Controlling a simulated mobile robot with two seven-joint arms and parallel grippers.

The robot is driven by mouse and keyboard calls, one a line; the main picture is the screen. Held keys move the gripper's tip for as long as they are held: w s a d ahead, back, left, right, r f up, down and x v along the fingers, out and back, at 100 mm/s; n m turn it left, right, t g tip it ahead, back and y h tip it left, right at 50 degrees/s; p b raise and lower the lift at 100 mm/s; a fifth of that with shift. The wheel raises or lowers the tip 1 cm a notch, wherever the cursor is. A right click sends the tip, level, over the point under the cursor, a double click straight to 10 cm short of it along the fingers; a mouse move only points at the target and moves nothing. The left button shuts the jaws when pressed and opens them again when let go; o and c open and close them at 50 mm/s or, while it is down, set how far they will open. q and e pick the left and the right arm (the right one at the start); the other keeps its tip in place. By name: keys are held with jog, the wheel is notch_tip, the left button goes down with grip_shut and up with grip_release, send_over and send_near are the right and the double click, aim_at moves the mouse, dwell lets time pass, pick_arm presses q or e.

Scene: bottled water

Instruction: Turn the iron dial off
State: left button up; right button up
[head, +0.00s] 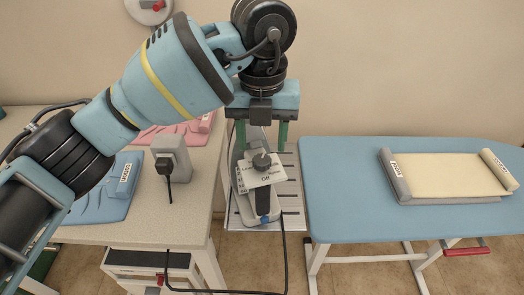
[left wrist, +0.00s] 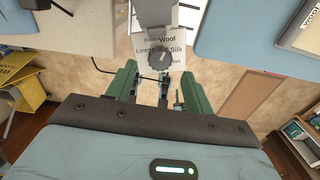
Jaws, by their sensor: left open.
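The iron (head: 262,205) rests upright on a slatted metal rest between the table and the ironing board. Its dark round dial (head: 261,162) sits on a white label plate (head: 263,178) with "Off" readable at the bottom. The dial and plate also show in the left wrist view (left wrist: 160,61), with "Wool", "Silk" and "Linen" around the knob. The exact dial setting is too small to tell. My left gripper (head: 262,148) is open and empty, its green fingers apart to either side of the dial's line. In the left wrist view the fingers (left wrist: 158,75) appear short of the dial. My right gripper is not in view.
The table (head: 190,215) at left holds a grey socket box (head: 172,160) with a plug, and blue (head: 105,200) and pink folded clothes. A black cord (head: 284,255) hangs below the iron.

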aim_at(262, 159)
pick_arm(q)
jog(key=shift+f, duration=2)
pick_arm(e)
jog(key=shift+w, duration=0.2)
pick_arm(q)
jog(key=shift+c, duration=1.4)
jog(key=c, duration=0.7)
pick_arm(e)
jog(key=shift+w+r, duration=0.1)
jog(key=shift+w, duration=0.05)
